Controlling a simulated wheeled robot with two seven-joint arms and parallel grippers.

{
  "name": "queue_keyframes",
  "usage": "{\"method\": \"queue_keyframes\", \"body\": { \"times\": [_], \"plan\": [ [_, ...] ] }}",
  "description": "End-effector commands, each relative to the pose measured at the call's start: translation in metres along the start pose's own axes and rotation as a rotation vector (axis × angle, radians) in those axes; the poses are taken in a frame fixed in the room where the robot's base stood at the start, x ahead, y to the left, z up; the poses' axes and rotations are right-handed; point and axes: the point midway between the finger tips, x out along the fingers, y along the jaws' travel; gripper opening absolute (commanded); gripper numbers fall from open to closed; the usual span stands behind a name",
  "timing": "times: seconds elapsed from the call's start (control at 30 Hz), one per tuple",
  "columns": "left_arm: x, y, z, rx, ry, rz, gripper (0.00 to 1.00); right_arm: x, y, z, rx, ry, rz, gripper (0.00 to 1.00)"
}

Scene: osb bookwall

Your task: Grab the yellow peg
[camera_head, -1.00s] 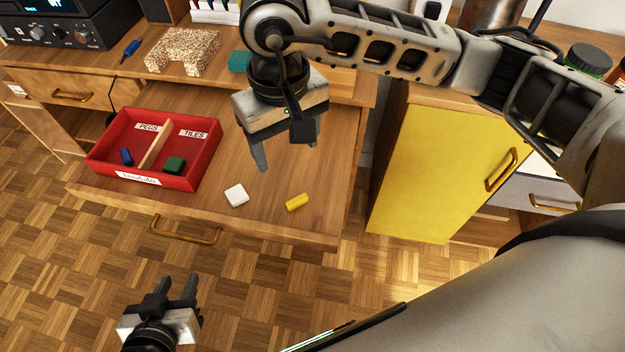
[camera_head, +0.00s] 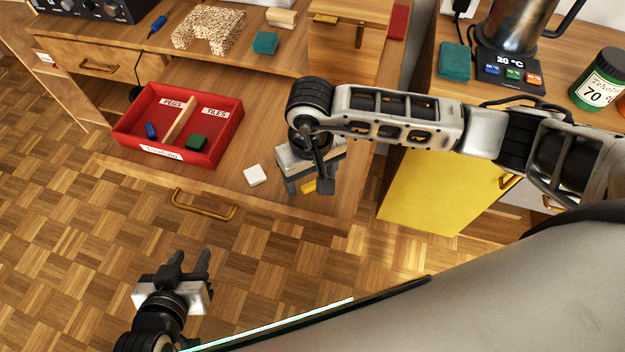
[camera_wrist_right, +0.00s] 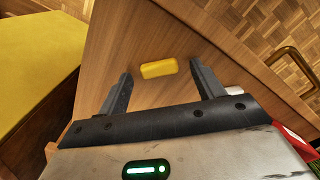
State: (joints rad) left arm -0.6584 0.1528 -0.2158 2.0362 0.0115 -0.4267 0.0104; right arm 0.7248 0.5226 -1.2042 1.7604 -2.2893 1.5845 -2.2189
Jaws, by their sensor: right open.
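The yellow peg (camera_head: 309,186) lies on the wooden drawer surface, partly hidden by my right gripper in the head view. In the right wrist view the yellow peg (camera_wrist_right: 158,68) lies just beyond and between the fingertips. My right gripper (camera_head: 309,192) is open and empty above the peg; its spread fingers also show in the right wrist view (camera_wrist_right: 160,70). My left gripper (camera_head: 189,262) is over the parquet floor, in front of the drawer, with its two fingers apart and nothing between them.
A white tile (camera_head: 255,175) lies left of the peg. A red two-part tray (camera_head: 226,143) holds a blue peg (camera_head: 151,131) and a green tile (camera_head: 196,142). A yellow cabinet door (camera_head: 437,196) stands to the right. The drawer has a brass handle (camera_head: 204,211).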

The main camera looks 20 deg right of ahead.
Motion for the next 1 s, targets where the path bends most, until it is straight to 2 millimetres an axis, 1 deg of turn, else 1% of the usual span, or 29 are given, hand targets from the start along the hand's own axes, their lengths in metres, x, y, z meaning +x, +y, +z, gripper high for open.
{"method": "queue_keyframes", "body": {
  "times": [0.2,0.23,0.27,0.3,0.37,0.4,0.77,0.87,0.97,1.0],
  "plan": [
    [0.001,0.000,-0.001,-0.004,0.002,-0.002,0.36,0.001,0.000,0.000,0.000,0.001,-0.001,0.67],
    [0.001,0.000,-0.001,-0.006,0.002,-0.002,0.36,0.001,0.000,0.000,0.000,0.001,-0.001,0.62],
    [0.001,0.000,-0.001,-0.007,0.002,-0.002,0.36,0.001,0.000,0.000,0.000,0.001,-0.001,0.53],
    [0.001,0.001,-0.001,-0.008,0.002,-0.002,0.36,0.001,0.000,0.000,0.000,0.001,-0.001,0.42],
    [0.001,0.001,-0.001,-0.010,0.001,-0.002,0.36,0.001,0.000,0.000,0.000,0.001,-0.001,0.26],
    [0.001,0.001,-0.001,-0.011,0.001,-0.002,0.36,0.001,0.000,0.000,0.000,0.001,-0.001,0.20],
    [0.002,0.001,0.001,-0.011,-0.003,-0.002,0.36,-0.002,0.000,-0.001,-0.001,0.002,-0.001,0.20],
    [0.003,0.001,0.004,-0.012,-0.006,-0.001,0.36,-0.008,0.000,-0.001,-0.002,0.004,-0.001,0.20],
    [0.004,0.002,0.009,-0.012,-0.010,0.000,0.36,-0.022,0.000,-0.002,-0.003,0.007,0.000,0.20],
    [0.006,0.002,0.012,-0.012,-0.012,0.001,0.36,-0.030,0.000,-0.002,-0.003,0.008,0.000,0.20]
  ]
}}
